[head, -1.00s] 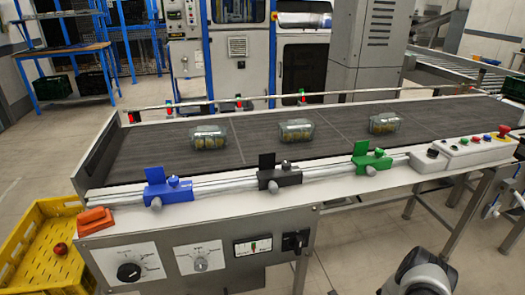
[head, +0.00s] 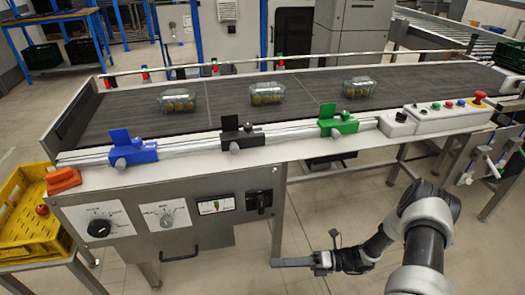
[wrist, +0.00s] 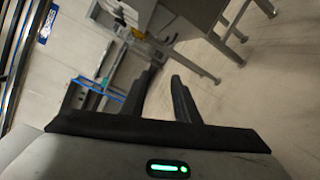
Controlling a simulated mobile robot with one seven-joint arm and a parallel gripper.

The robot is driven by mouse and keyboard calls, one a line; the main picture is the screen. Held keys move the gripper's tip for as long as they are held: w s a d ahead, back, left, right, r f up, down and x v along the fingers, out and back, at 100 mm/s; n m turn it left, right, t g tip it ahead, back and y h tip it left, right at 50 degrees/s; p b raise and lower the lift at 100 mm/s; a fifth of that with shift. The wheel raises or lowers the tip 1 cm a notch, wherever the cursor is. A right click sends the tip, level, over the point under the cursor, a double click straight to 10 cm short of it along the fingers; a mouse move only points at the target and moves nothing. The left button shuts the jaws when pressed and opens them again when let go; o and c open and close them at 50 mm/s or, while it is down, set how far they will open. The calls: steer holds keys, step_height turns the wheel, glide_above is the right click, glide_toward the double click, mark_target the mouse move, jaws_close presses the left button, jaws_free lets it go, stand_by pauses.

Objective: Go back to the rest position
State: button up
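My gripper (head: 303,250) is low in front of the conveyor, below its front edge, with my arm reaching in from the bottom right of the head view. In the wrist view my gripper (wrist: 162,77) shows two dark fingers standing apart with nothing between them. It is open and empty and touches nothing that I can see. Behind the fingers the wrist view shows bare floor and metal legs.
The conveyor (head: 225,118) carries three clear punnets (head: 266,93). Blue (head: 133,153), black and green clamps sit on its front rail. A yellow crate (head: 20,225) with a red fruit stands at left. A control box (head: 447,113) is at right. Floor before the conveyor is free.

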steer(key=s+d+r+n+g+h, duration=0.1)
steer(key=d+r+n+h, duration=0.1)
steer(key=r+n+h, duration=0.65)
steer(key=s+d+r+n+g+h, duration=0.1)
steer(key=d+r+n+g+h, duration=0.15)
steer(key=r+n, duration=1.15)
steer(key=s+d+r+n+t+h, duration=0.2)
steer(key=s+r+n+t+h, duration=0.25)
steer(key=r, duration=0.65)
steer(key=s+d+r+n+t+h, duration=0.2)
steer(key=s+r+n+t, duration=0.25)
steer(key=s+r, duration=0.4)
step_height(320, 180, up, 26)
steer(key=w+p, duration=0.1)
steer(key=p, duration=2.3)
steer(key=shift+w+r+p, duration=0.25)
steer(key=shift+w+p, duration=0.05)
steer(key=shift+p, duration=0.1)
